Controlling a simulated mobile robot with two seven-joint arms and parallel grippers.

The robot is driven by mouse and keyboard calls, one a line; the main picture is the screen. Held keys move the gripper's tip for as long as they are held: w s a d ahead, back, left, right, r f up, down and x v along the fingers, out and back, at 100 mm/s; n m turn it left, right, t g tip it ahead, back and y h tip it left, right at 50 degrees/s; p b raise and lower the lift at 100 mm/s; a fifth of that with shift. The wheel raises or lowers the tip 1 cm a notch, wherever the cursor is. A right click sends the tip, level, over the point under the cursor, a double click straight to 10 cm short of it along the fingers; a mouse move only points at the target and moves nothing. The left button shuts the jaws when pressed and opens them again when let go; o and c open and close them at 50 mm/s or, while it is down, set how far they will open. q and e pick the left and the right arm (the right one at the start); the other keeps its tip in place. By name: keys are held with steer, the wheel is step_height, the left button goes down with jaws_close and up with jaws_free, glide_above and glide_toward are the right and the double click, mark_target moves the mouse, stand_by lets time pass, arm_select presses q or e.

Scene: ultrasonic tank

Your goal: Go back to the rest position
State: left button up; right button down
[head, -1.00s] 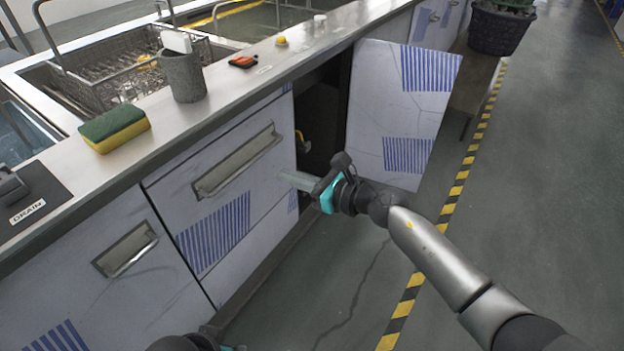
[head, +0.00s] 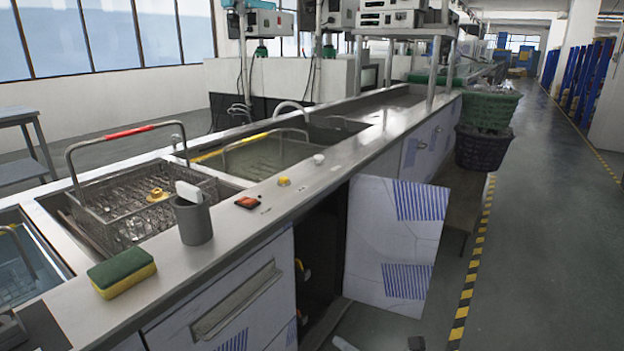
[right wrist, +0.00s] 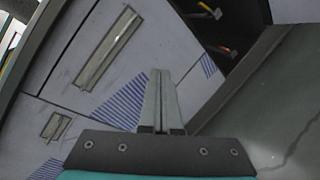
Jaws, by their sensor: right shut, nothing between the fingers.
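My right gripper (right wrist: 160,80) is shut and empty in the right wrist view, its two fingers side by side. Its fingertips point toward the drawer fronts and the dark opening of the cabinet. In the head view only a small part of the right gripper (head: 345,344) shows at the bottom edge, below the open cabinet door (head: 392,240). My left gripper is not in view.
The steel counter (head: 235,235) carries a sponge (head: 122,272), a grey cup (head: 193,220) and a red switch (head: 247,202). A wire basket (head: 140,205) sits at the tank. The open door juts toward the aisle. Floor right of the striped line (head: 462,305) is clear.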

steer(key=s+d+f+m+g+h+p, duration=0.2)
steer(key=s+d+f+m+h, duration=0.2)
steer(key=s+d+f+m, duration=0.45)
steer(key=s+d+f+m+g+h+p, duration=0.1)
steer(key=s+d+f+m+h+p, duration=0.3)
steer(key=s+f+m, duration=0.55)
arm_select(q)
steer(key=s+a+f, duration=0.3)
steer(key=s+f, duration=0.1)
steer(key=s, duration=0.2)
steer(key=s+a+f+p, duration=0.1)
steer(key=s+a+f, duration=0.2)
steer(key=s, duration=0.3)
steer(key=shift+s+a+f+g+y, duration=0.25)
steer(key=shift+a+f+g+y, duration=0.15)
arm_select(e)
steer(key=s+d+f+m+g+h, duration=0.1)
steer(key=s+d+f+m+g, duration=0.1)
steer(key=s+m, duration=0.4)
steer(key=s+d+f+m+g+h, duration=0.1)
steer(key=s+f+m+g, duration=0.4)
steer(key=s, duration=1.1)
steer(key=d+f+m, duration=0.1)
steer(key=m, duration=0.1)
steer(key=shift+s+f+m, duration=0.15)
steer(key=shift+s+m, duration=0.05)
steer(key=shift+m, duration=0.1)
